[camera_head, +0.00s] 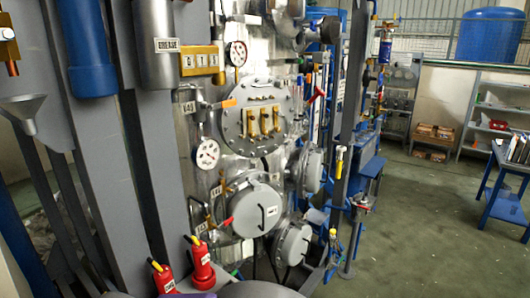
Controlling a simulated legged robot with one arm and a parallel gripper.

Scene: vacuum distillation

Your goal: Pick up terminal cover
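A large round grey flange (252,112) with a ring of bolts and several upright brass terminals (264,122) is on the front of the steel vessel, its terminals exposed. Below it is a round grey cover (256,210) with a black bar handle (270,216) and a small white label too small to read. This may be the terminal cover, but I cannot tell for certain. It looks seated against the vessel front. My gripper is not in view.
Grey columns (95,150) crowd the left. Two red canisters (202,264) with yellow tops stand at the bottom. Dial gauges (207,154) and pipes surround the flange. Open green floor (420,225) lies at right, with a blue table (505,205) and shelves (495,120) beyond.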

